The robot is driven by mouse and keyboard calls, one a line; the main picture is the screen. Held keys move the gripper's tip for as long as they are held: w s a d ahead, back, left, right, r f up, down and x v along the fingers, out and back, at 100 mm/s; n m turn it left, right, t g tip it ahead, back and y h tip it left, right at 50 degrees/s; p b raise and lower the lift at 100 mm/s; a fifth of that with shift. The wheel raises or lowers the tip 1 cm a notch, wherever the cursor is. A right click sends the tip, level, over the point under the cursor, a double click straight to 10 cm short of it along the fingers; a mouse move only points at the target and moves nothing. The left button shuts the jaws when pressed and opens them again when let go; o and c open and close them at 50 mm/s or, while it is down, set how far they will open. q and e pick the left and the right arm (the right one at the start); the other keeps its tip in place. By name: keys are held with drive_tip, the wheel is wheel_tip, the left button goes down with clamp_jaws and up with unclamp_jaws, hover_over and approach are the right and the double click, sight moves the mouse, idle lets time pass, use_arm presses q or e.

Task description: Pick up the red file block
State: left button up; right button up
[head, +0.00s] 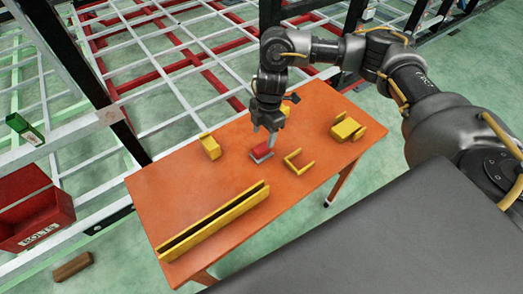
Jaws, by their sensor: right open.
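The red file block (261,151) is a small block with a red top and a grey lower part. It lies near the middle of the orange table (315,110). My right gripper (263,138) points down over the block from above, with its fingertips close to the block's far right side. The gripper is open. Whether a finger touches the block cannot be told from this view. My left gripper is not in view.
Yellow parts stand around the block: a small bracket (210,146), a U-shaped piece (299,162), a wider bracket (347,129) and a long channel (213,222). A red bolts box (35,212) and a wooden block (73,267) are at left. White and red chassis beams lie behind.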

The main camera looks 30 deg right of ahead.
sight(261, 147)
wheel_tip(261, 147, down, 2)
drive_tip(key=shift+w+a+f, duration=0.1)
drive_tip(key=shift+f, duration=0.4)
drive_tip(key=f, duration=0.4)
drive_tip(key=shift+a+f, duration=0.3)
drive_tip(key=shift+f, duration=0.05)
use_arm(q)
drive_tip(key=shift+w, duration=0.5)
use_arm(e)
drive_tip(key=c, duration=1.1)
drive_tip(key=shift+r, duration=0.1)
drive_tip(key=shift+c, duration=0.2)
